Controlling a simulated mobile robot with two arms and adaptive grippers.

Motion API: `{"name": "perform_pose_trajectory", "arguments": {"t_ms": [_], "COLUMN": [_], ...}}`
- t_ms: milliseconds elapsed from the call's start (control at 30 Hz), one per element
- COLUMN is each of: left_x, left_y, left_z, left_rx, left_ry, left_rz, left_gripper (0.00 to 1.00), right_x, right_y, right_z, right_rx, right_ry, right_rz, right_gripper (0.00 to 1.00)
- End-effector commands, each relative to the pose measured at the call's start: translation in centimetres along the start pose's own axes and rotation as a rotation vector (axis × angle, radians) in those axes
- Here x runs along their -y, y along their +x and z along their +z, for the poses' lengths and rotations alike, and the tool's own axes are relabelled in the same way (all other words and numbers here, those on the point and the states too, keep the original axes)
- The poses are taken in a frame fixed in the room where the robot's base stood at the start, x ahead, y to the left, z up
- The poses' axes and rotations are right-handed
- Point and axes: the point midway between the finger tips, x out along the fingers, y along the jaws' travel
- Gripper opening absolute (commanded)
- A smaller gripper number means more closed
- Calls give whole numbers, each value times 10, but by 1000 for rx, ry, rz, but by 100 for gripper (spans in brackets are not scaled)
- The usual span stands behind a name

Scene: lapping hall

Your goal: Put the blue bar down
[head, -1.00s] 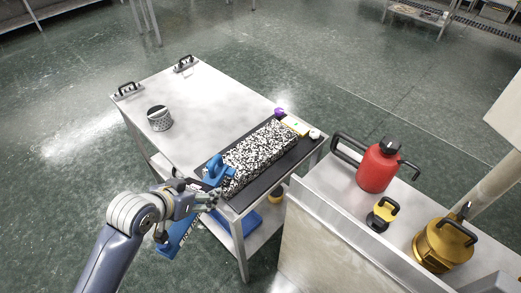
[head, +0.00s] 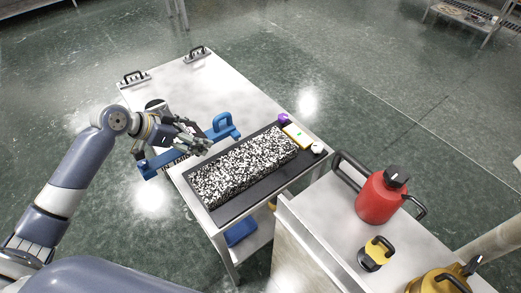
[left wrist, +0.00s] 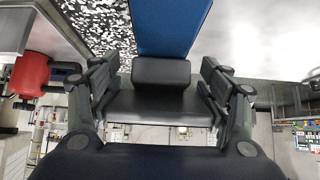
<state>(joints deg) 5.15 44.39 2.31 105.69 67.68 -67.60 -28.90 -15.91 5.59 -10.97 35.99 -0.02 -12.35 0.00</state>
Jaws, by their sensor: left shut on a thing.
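The blue bar (head: 157,166) has dark lettering on its side and a blue loop handle (head: 222,126) at its far end. My left gripper (head: 203,145) is shut on the bar and holds it over the near left part of the steel table (head: 212,90). The bar's left end reaches past the table's left edge. In the left wrist view the blue bar (left wrist: 170,25) runs up between the fingers. The gripper hides the middle of the bar, and I cannot tell whether it touches the table. My right gripper is not in view.
A speckled block (head: 240,166) lies on a dark mat (head: 233,208) beside the bar. A red can (head: 381,197) and a yellow-handled item (head: 374,254) stand on the right-hand bench.

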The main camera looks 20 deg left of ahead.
Motion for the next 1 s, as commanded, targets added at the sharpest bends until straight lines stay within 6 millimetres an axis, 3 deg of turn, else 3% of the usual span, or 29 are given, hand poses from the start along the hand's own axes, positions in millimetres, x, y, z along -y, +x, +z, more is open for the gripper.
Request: {"name": "perform_pose_trajectory", "arguments": {"t_ms": [167,400,500,800,1000], "left_x": [-12,-46,-59,-81,-83], "left_y": [13,54,71,103,117], "left_z": [-19,-54,-68,-87,-75], "left_rx": [-7,-8,-7,-3,1], "left_ry": [4,3,2,3,-2], "left_rz": [6,7,7,2,4], "left_gripper": [28,28,28,28,28], "right_x": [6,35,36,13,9], "right_y": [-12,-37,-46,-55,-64], "right_z": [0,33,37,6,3], "right_rx": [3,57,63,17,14], "right_ry": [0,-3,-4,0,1], "right_rz": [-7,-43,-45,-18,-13], "right_gripper": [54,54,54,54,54]}}
